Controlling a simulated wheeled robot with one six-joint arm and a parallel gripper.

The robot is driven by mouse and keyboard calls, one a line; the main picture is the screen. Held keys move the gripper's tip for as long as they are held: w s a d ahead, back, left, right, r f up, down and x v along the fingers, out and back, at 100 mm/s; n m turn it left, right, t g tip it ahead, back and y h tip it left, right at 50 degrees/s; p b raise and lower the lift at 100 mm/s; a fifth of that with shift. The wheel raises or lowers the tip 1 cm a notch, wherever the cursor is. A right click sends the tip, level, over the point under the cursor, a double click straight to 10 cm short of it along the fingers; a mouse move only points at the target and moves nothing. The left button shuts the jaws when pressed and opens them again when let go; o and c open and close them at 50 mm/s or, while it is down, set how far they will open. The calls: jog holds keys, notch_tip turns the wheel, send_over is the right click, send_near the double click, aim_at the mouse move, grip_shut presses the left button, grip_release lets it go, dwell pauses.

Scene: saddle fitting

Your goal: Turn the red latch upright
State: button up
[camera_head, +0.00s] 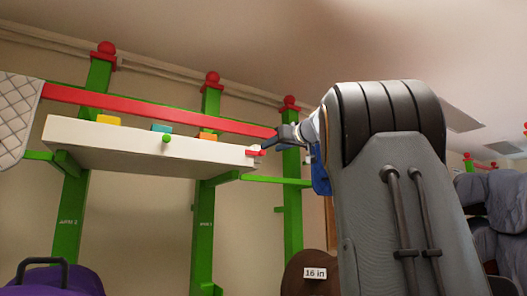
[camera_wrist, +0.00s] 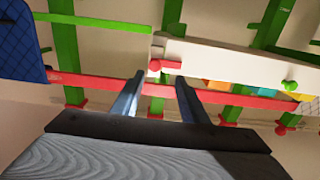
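The red latch (camera_head: 257,152) is a small bar at the right end of the white box-like shelf (camera_head: 150,150). It lies roughly level, not upright. In the wrist view the red latch (camera_wrist: 155,65) shows on the end of the white shelf (camera_wrist: 225,62), just ahead of the gap between my fingers. My gripper (camera_head: 270,144) is beside the latch at that end of the shelf. In the wrist view my gripper (camera_wrist: 160,77) has its two fingers apart with nothing held between them. I cannot tell whether a finger touches the latch.
A long red rail (camera_head: 150,107) runs behind the shelf across several green posts (camera_head: 205,240). Yellow, teal and orange blocks (camera_head: 161,128) stand on the shelf. A green knob (camera_head: 166,139) is on its front. A quilted pad (camera_head: 18,115) hangs at left.

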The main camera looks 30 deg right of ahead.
aim_at(263, 152)
jog(key=w+p, duration=0.1)
jog(key=w, duration=0.1)
jog(key=w+d+p, duration=0.1)
jog(key=w, duration=0.1)
jog(key=w+p, duration=0.1)
jog(key=w, duration=0.1)
jog(key=shift+d+p, duration=0.25)
jog(key=shift+p, duration=0.15)
jog(key=shift+w, duration=0.4)
